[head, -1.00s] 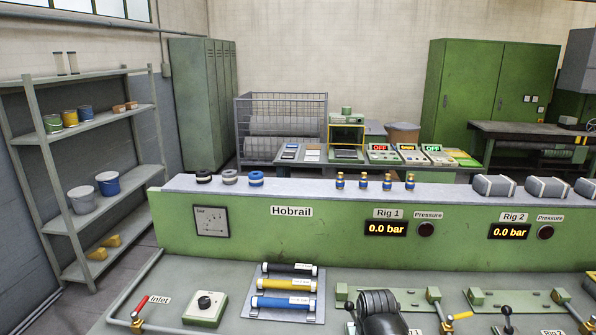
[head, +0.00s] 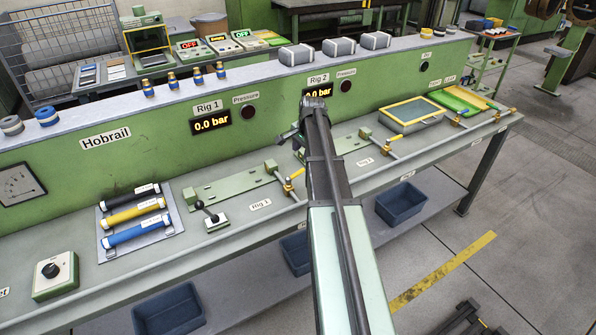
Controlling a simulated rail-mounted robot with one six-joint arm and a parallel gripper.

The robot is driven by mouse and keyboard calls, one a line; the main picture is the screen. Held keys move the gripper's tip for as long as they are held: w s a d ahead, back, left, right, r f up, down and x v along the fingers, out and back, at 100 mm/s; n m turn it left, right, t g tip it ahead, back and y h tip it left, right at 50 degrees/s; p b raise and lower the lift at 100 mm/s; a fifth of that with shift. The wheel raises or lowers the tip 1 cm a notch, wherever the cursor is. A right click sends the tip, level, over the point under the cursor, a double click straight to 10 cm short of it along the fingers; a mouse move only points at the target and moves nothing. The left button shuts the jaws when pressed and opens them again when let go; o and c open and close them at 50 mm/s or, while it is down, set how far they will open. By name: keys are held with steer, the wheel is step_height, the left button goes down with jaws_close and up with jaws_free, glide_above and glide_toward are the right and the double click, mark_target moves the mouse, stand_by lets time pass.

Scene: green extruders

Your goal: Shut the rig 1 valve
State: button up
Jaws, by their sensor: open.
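The rig 1 valve (head: 289,187) is a small brass valve with a yellow lever (head: 297,173). It sits on a thin pipe at the front right of the rig 1 bench area. Its lever appears to point up-right, across the pipe. My gripper (head: 289,133) is small and dark at the far end of my arm. It is open and appears above the bench behind the valve, apart from it. My arm hides part of the bench just right of the valve. The rig 1 display (head: 211,122) reads 0.0 bar.
A black-knobbed lever clamp (head: 210,216) stands left of the valve near the green rig 1 rail (head: 230,184). Hose samples lie on a rack (head: 107,246) further left. The rig 2 valve (head: 391,145) is to the right. Blue bins (head: 402,203) sit below.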

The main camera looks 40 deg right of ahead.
mark_target(298, 172)
steer(key=f+b, duration=0.3)
steer(key=w+f+b, duration=0.1)
steer(key=f+b, duration=0.3)
steer(key=w+f+b, duration=0.1)
steer(key=f+b, duration=0.2)
steer(key=shift+a+f, duration=0.2)
steer(key=shift+f, duration=0.15)
steer(key=shift+w+r, duration=0.1)
steer(key=shift+r, duration=0.05)
jaws_close()
